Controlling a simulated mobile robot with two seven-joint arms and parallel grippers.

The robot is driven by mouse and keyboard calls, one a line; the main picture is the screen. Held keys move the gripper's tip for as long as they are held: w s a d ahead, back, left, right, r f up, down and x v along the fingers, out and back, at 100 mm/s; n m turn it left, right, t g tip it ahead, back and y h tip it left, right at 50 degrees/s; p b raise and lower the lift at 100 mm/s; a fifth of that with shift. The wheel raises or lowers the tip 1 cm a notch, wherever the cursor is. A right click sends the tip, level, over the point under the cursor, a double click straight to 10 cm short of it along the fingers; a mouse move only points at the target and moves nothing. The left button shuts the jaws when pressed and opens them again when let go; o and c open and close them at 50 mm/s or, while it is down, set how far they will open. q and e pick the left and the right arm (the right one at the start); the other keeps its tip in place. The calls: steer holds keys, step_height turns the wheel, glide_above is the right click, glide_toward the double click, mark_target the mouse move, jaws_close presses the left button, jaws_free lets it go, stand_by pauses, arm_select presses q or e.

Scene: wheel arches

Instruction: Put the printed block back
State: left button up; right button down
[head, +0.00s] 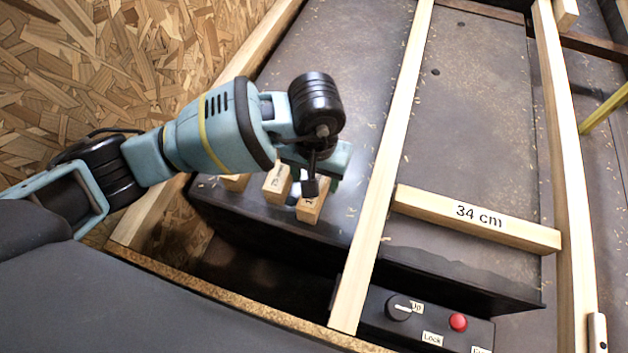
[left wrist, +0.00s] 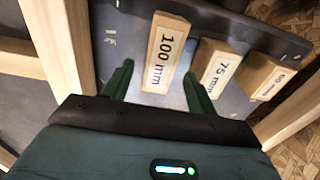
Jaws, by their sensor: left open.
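Three wooden blocks with printed labels stand in a row on the dark panel. The 100 mm block (left wrist: 160,52) is nearest my left gripper, with the 75 mm block (left wrist: 216,66) beside it and a smaller block (left wrist: 262,77), its label hard to read, at the end. In the head view these are the near block (head: 311,206), the middle block (head: 277,183) and the far-left block (head: 235,182). My left gripper (head: 316,188) is over the near block. In the left wrist view its green fingers (left wrist: 158,72) are spread, with the 100 mm block's end between them; contact is unclear.
A wooden bar marked 34 cm (head: 476,217) lies across the panel to the right. Long wooden rails (head: 392,130) divide the surface. A control box (head: 425,318) with a knob and red button sits at the front. A dark gap (head: 255,270) lies below the panel edge.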

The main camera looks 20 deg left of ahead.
arm_select(q)
step_height(320, 180, up, 6)
steer(key=p, duration=0.2)
steer(key=shift+r+p, duration=0.15)
steer(key=shift+p, duration=0.25)
steer(key=shift+r, duration=0.45)
